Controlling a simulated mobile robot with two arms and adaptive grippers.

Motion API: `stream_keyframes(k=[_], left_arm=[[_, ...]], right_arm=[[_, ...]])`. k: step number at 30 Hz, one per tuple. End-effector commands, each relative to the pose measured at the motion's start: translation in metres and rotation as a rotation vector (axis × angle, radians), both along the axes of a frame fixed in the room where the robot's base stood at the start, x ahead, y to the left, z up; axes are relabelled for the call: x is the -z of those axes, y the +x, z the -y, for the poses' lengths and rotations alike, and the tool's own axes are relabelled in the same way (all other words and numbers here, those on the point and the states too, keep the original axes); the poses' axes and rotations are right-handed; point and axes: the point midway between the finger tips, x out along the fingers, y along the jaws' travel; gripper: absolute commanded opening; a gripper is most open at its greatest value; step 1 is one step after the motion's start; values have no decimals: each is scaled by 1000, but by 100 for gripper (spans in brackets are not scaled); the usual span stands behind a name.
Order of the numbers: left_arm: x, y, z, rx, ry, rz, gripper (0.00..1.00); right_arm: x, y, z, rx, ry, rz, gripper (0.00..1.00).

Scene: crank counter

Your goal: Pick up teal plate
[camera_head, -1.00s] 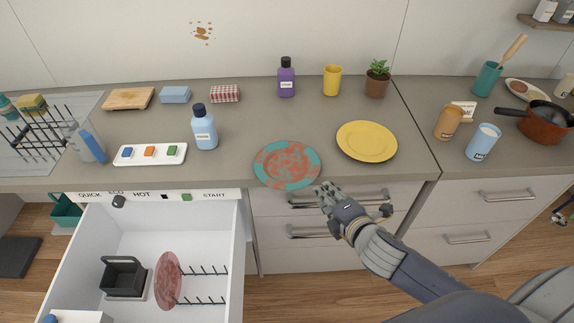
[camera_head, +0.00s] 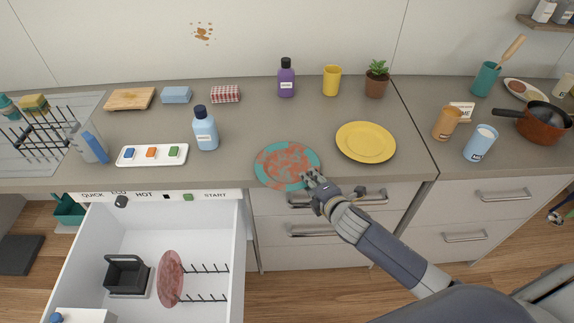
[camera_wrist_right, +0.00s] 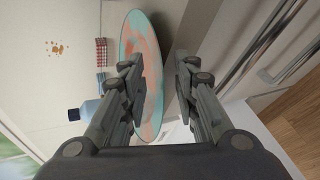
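The teal plate (camera_head: 282,163), teal-rimmed with reddish-brown stains, lies at the counter's front edge. My right gripper (camera_head: 311,181) is at its front right rim. In the right wrist view the plate (camera_wrist_right: 151,75) shows between and behind the fingers of my open right gripper (camera_wrist_right: 158,82); one finger overlaps the plate's face, and the other is apart from it. Whether a finger touches the plate I cannot tell. My left gripper is not in view.
A yellow plate (camera_head: 365,142) lies to the right and a blue bottle (camera_head: 205,131) stands to the left. Below left, an open dishwasher drawer (camera_head: 137,232) holds a reddish plate (camera_head: 170,278) and a black basket (camera_head: 125,275). Drawer handles (camera_head: 318,231) protrude below the counter.

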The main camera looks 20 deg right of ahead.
Motion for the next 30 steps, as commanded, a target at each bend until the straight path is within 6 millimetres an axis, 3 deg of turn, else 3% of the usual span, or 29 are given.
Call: stream_keyframes(k=[8,12,30], left_arm=[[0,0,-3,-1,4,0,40],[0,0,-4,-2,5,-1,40],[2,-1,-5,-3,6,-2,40]], right_arm=[[1,3,-1,-1,1,1,28],[1,2,-1,-1,1,1,1],[-6,3,0,-1,-1,3,0]])
